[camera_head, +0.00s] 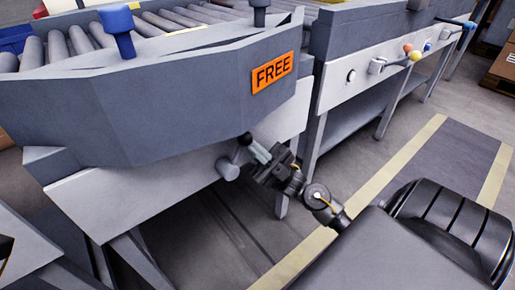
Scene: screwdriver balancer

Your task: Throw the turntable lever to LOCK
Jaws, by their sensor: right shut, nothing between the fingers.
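The turntable (160,105) is a grey-sided station with rollers, filling the left of the view. An orange sign (272,73) reading FREE is on its side. Below it, on the light panel, the lever (230,166) has a grey round hub and a short arm up to a dark knob (245,138). My right gripper (257,150) is shut and empty, its fingertips right at the knob; I cannot tell whether they touch it. My left gripper is not in view.
The floor (440,160) at right, with yellow lines, is clear. Boxes (503,65) stand at far right.

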